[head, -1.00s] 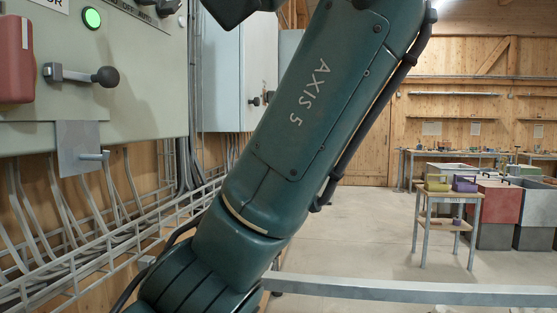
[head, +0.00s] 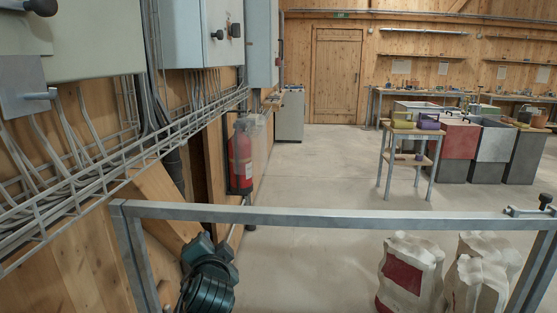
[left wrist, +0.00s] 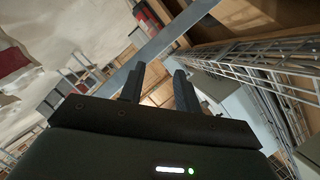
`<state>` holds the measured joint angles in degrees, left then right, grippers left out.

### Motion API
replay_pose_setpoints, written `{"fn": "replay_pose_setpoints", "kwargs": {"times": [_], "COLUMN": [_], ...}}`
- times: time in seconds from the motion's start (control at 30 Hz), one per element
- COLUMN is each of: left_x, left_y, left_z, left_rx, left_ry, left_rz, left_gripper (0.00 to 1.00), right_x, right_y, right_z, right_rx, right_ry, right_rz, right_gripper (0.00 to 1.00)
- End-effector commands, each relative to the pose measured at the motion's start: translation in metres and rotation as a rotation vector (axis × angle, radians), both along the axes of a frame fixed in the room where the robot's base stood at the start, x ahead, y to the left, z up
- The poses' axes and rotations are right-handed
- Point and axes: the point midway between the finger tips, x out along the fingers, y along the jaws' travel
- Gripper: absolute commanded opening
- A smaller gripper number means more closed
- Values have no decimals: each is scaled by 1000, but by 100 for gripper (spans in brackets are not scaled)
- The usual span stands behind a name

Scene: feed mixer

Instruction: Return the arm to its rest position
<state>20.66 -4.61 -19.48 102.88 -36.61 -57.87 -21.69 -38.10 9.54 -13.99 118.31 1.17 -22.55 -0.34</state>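My left arm (head: 208,278) shows low in the head view as a dark green piece, beside the left post of the grey rail and below the cable tray. Its fingers cannot be made out there. In the left wrist view my left gripper (left wrist: 158,84) has its two dark fingers apart with nothing between them. The grey rail and the wire cable tray show beyond the fingers in that view. My right gripper is in neither view.
A grey metal rail (head: 330,217) crosses in front. The wire cable tray (head: 125,165) and grey cabinets (head: 95,35) line the left wall, with a red fire extinguisher (head: 241,158). Sacks (head: 410,272) stand right. A small table (head: 409,132) stands on open floor.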

Motion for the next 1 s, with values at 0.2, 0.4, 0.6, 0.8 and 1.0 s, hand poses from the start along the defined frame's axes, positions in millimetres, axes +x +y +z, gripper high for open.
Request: {"fn": "replay_pose_setpoints", "kwargs": {"times": [0.2, 0.4, 0.6, 0.8, 1.0], "left_x": [-89, -195, -273, -295, -295], "left_y": [-1, -2, 0, 1, 1], "left_z": [-145, -223, -250, -254, -254], "left_rx": [-299, -605, -828, -898, -898], "left_ry": [159, 278, 344, 359, 359], "left_rz": [-110, -125, -86, -68, -68], "left_gripper": [33, 33, 33, 33, 33], "right_x": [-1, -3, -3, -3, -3], "right_y": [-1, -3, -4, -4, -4], "right_z": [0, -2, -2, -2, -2], "right_rx": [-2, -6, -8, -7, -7], "right_ry": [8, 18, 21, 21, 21], "right_rz": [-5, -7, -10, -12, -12], "right_gripper": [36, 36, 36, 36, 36]}}
